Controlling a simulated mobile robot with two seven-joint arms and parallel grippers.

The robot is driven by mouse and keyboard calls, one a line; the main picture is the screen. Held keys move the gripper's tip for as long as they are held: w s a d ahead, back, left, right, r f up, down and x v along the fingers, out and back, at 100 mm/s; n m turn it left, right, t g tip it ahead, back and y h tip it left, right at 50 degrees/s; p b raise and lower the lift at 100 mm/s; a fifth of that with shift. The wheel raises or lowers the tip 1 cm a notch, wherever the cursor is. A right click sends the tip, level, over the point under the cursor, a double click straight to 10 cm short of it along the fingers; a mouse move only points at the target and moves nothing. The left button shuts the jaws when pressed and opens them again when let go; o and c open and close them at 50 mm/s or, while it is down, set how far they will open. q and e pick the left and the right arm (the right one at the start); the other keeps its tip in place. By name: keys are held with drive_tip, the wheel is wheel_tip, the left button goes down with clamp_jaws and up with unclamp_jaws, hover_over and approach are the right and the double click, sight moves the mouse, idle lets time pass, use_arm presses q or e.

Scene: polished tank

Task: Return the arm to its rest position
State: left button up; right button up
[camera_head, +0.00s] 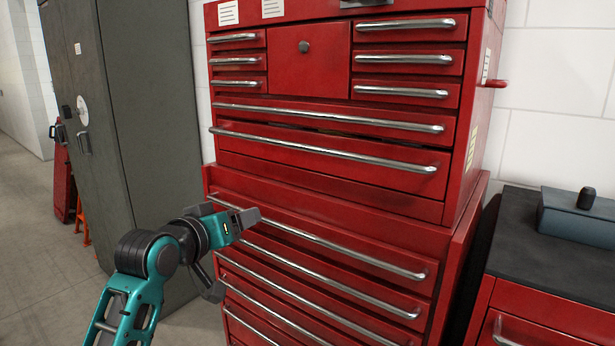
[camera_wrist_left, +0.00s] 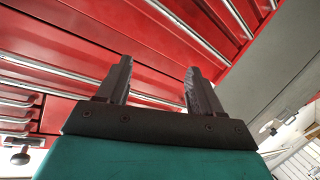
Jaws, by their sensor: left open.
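My left arm comes in from the lower left in the head view, teal and dark grey. Its gripper (camera_head: 232,252) is in front of the lower drawers of a red tool chest (camera_head: 325,193). In the left wrist view the two dark fingers of the left gripper (camera_wrist_left: 156,85) stand apart with nothing between them. Red drawer fronts and silver handles show beyond the fingertips. I cannot tell the exact gap between the fingers and the drawers. My right gripper is in neither view.
A grey metal cabinet (camera_head: 140,130) stands left of the chest. A lower red cabinet (camera_head: 550,312) with a black top stands at the right, with a blue-grey box (camera_head: 577,222) on it. Open floor (camera_head: 40,240) lies at the far left.

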use_arm(q)
drive_tip(key=s+a+f+g+y+p, duration=0.1)
drive_tip(key=s+a+f, duration=0.1)
drive_tip(key=s+f, duration=0.6)
drive_tip(key=s+a+f+g+y+p, duration=0.15)
drive_tip(key=s+f, duration=0.25)
drive_tip(key=f, duration=0.9)
drive_tip(key=s+f+m+p, duration=0.1)
drive_tip(key=s+f, duration=0.3)
drive_tip(key=s, duration=0.4)
drive_tip(key=s+f+m+p, duration=0.1)
drive_tip(key=s+f+m, duration=0.1)
drive_tip(key=s+f, duration=0.3)
drive_tip(key=s+a+g, duration=0.1)
drive_tip(key=s, duration=0.3)
drive_tip(key=shift+s+y, duration=0.3)
drive_tip(key=shift+y, duration=0.05)
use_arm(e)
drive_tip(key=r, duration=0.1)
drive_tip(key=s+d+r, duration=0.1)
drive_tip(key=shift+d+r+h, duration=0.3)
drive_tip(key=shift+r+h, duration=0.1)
